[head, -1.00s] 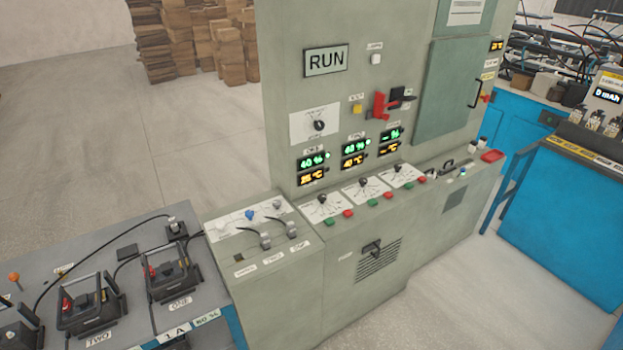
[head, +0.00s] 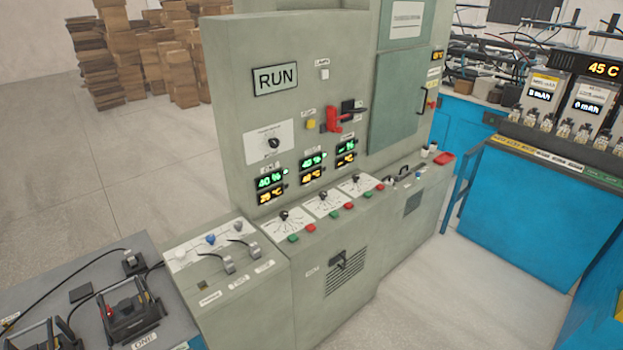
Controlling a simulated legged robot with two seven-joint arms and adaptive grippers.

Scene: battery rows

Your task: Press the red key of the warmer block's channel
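The grey-green control cabinet (head: 225,120) stands in the middle. Its sloped ledge carries three dial plates, each with a green and a red key in front: left red key (head: 311,228), middle red key (head: 350,207), right red key (head: 380,188). Above them are the left display (head: 271,188), reading 40 % over a temperature in the twenties; the middle display (head: 312,168), reading about 40 % over a higher, forties figure; and the right display (head: 346,152), showing dashes. Block ONE (head: 135,312), black with a handle, sits on the left bench, with another block (head: 42,338) cut off beside it. Neither gripper shows.
A RUN sign (head: 275,79), a yellow button (head: 310,124) and a red lever (head: 335,121) are on the upright panel. A lower console (head: 225,265) with two grey levers adjoins left. A blue bench (head: 520,215) stands right. Floor before the cabinet is clear.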

